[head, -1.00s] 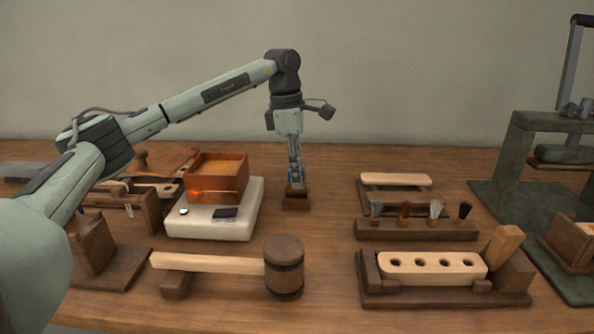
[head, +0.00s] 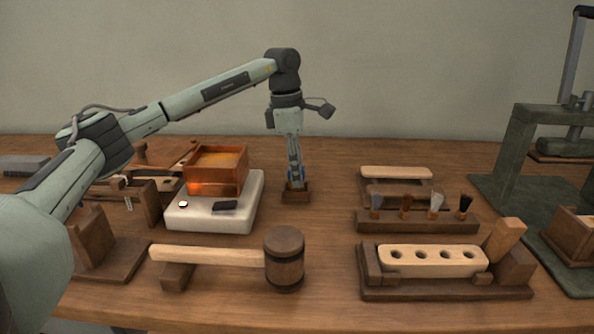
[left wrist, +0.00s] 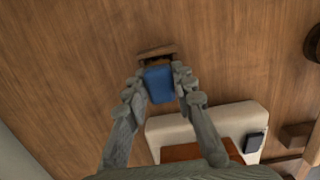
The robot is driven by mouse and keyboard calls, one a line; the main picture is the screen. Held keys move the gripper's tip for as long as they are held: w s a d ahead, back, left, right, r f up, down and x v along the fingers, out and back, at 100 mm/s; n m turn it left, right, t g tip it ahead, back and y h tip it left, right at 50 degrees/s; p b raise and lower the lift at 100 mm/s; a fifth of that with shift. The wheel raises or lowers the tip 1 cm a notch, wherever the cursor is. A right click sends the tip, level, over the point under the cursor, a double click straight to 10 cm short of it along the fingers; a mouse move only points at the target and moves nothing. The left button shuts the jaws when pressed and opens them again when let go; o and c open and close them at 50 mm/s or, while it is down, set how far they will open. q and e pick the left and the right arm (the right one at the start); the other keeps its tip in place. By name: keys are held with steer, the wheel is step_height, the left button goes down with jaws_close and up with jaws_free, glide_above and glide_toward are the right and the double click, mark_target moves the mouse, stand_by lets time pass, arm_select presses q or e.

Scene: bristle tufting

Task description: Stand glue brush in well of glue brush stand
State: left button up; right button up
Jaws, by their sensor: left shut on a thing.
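The glue brush, of which a blue part (left wrist: 159,84) shows, is between the fingers of my left gripper (head: 295,180), which is shut on it. In the left wrist view the gripper (left wrist: 159,90) has one finger on each side of the blue part. The glue brush stand (head: 296,197) is a small dark wooden block on the bench, directly below the gripper. The stand's edge (left wrist: 156,50) also shows just beyond the blue part in the wrist view. The brush's lower end and the well are hidden, so I cannot tell how deep it sits. My right gripper is out of view.
A copper-coloured box (head: 216,175) on a pale slab (head: 208,220) stands left of the stand. A mallet (head: 284,258) lies in front. A brush rack (head: 417,222) and a wooden block with holes (head: 432,260) are at right. Bare bench lies between the stand and the rack.

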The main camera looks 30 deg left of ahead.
arm_select(q)
steer(key=shift+f, duration=0.3)
steer(key=o, duration=1.5)
steer(key=shift+r+p, duration=1.05)
steer(key=shift+r, duration=2.45)
